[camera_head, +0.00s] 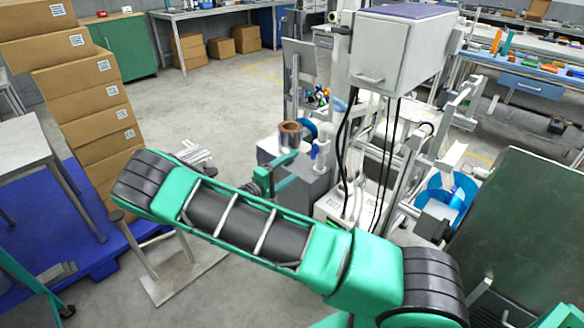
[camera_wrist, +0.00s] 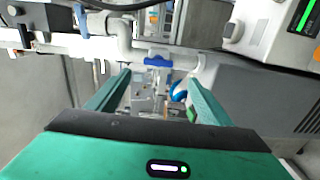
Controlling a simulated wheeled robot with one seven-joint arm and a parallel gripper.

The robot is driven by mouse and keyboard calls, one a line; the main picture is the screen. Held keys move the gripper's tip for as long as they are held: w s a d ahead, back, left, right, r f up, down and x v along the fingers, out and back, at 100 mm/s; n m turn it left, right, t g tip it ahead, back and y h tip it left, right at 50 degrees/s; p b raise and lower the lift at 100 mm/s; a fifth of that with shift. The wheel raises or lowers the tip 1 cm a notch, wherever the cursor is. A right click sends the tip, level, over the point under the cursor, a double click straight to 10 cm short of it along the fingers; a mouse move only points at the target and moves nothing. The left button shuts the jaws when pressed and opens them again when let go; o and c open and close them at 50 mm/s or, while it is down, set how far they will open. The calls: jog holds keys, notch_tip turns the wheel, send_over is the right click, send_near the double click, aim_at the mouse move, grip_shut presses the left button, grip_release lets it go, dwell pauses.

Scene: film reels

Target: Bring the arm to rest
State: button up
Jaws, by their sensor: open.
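My arm (camera_head: 250,222) is green and black and stretches across the front of the head view, bent at a joint on the left. My gripper (camera_head: 275,180) shows partly behind the arm, in front of the grey machine. In the wrist view my gripper (camera_wrist: 150,92) has its two green fingers spread apart, with nothing held between them. Beyond the fingers are white pipes and a blue valve handle (camera_wrist: 158,62).
A film reel (camera_head: 290,133) sits on the machine (camera_head: 310,182) close to my gripper. Stacked cardboard boxes (camera_head: 95,95) stand on a blue pallet (camera_head: 105,262) at left. A dark green panel (camera_head: 525,225) stands at right. Open floor (camera_head: 215,100) lies behind the arm.

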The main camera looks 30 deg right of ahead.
jog(key=shift+d, duration=0.1)
dwell(0.3)
jog(key=s+d+r+m+g+y, duration=0.4)
jog(key=s+d, duration=0.2)
jog(key=s, duration=0.2)
jog(key=s+d+r+m+g+y, duration=0.4)
jog(key=s+d+g, duration=0.15)
jog(key=s, duration=0.35)
jog(key=s+a+r+t+y, duration=0.1)
jog(key=s+a+r+y, duration=0.1)
jog(key=s, duration=0.6)
jog(key=s+a+r+m+t+y, duration=0.1)
jog(key=s+r+y, duration=0.3)
jog(key=s, duration=0.4)
jog(key=s+a+r+m+t+y, duration=0.1)
jog(key=s+a+r+y, duration=0.2)
jog(key=s, duration=0.5)
notch_tip(320, 180, up, 3)
jog(key=shift+s+a+f, duration=0.15)
jog(key=shift+s+a, duration=0.2)
jog(key=shift+a, duration=0.25)
